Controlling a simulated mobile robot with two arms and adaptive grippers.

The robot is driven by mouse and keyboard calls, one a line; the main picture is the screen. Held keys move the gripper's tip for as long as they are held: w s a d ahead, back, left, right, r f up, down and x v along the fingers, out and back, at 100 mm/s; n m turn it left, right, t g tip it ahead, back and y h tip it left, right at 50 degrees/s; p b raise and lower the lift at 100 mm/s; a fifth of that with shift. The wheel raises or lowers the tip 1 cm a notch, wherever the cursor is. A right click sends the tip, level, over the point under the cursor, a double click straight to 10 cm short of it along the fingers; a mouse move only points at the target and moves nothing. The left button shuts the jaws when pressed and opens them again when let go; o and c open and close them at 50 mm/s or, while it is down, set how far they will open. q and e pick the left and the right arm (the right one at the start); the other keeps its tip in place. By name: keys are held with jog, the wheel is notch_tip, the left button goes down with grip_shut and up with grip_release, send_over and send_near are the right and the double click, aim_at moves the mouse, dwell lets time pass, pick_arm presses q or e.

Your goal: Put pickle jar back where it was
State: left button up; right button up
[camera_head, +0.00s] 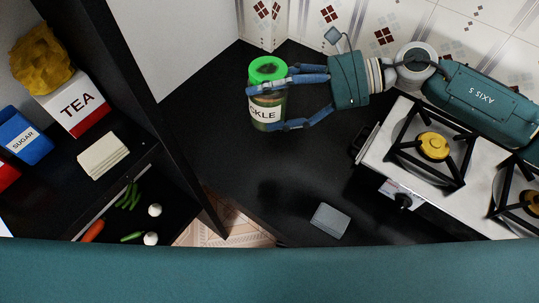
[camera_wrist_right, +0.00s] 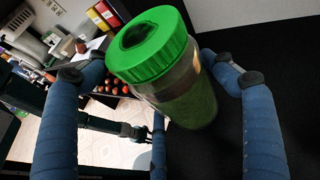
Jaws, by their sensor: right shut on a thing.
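The pickle jar (camera_head: 265,112) has a bright green lid and a white label reading "CKLE". It is over the far left part of the black counter in the head view. My right gripper (camera_head: 283,101) reaches in from the right, its blue fingers shut around the jar's sides. In the right wrist view the jar (camera_wrist_right: 190,105) sits tilted in the picture between the fingers, with green contents. Whether its base touches the counter cannot be told.
The black counter (camera_head: 235,150) has free room in front of the jar. A grey block (camera_head: 330,220) lies near its front edge. A stove (camera_head: 410,175) with burners is at right. A dark shelf at left holds a tea box (camera_head: 80,105), a sugar box (camera_head: 25,137) and vegetables.

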jog(key=shift+a+f+p, duration=0.1)
jog(key=shift+f+p, duration=1.25)
jog(key=shift+f, duration=8.2)
jog(key=shift+f, duration=0.15)
jog(key=o, duration=1.8)
jog(key=shift+o, duration=0.2)
